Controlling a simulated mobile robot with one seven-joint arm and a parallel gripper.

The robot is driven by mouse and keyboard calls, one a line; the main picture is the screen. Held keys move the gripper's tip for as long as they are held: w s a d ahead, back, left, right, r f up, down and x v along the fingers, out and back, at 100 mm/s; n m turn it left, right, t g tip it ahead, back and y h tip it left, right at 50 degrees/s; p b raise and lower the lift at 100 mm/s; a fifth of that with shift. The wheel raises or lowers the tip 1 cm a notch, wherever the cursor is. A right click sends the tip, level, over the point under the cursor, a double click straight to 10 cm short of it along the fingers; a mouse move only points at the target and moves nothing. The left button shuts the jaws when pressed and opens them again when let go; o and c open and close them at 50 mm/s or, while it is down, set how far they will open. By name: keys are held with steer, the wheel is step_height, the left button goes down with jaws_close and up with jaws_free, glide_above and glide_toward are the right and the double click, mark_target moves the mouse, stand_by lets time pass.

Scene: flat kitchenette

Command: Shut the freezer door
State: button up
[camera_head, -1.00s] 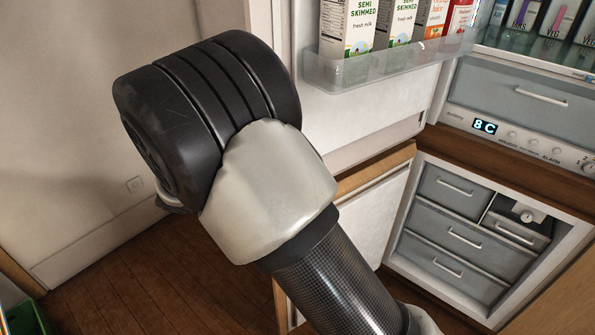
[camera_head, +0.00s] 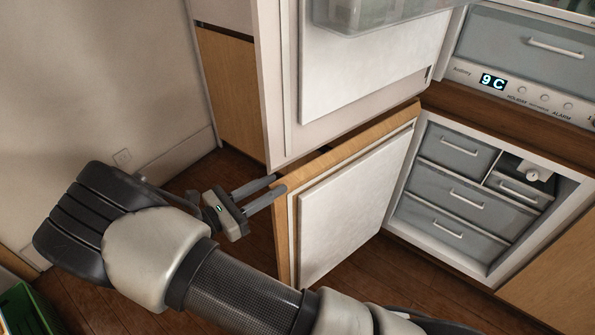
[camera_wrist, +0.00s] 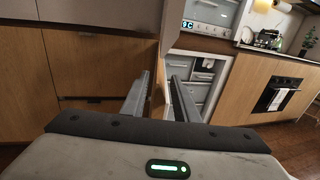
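The freezer door (camera_head: 357,210) is the lower door in the head view. It stands wide open, with its white inner panel in view and a wooden edge at its free side. The freezer compartment (camera_head: 424,140) is open at the right, with grey drawers inside. My gripper (camera_head: 279,184) is at the upper free corner of the door, its two fingers apart and pointing at it. In the wrist view the door's wooden edge (camera_wrist: 158,98) shows between the fingers (camera_wrist: 159,78). I cannot tell whether they touch it.
The upper fridge door (camera_head: 370,60) is also open, directly above the freezer door, with a clear shelf. A wooden cabinet (camera_head: 231,90) stands behind the doors. A green crate (camera_head: 25,310) is at the lower left. An oven (camera_wrist: 277,96) is at the right.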

mark_target(298, 171)
steer(key=x, duration=0.8)
steer(key=shift+w+d, duration=0.25)
steer(key=shift+d, duration=0.05)
jaws_close()
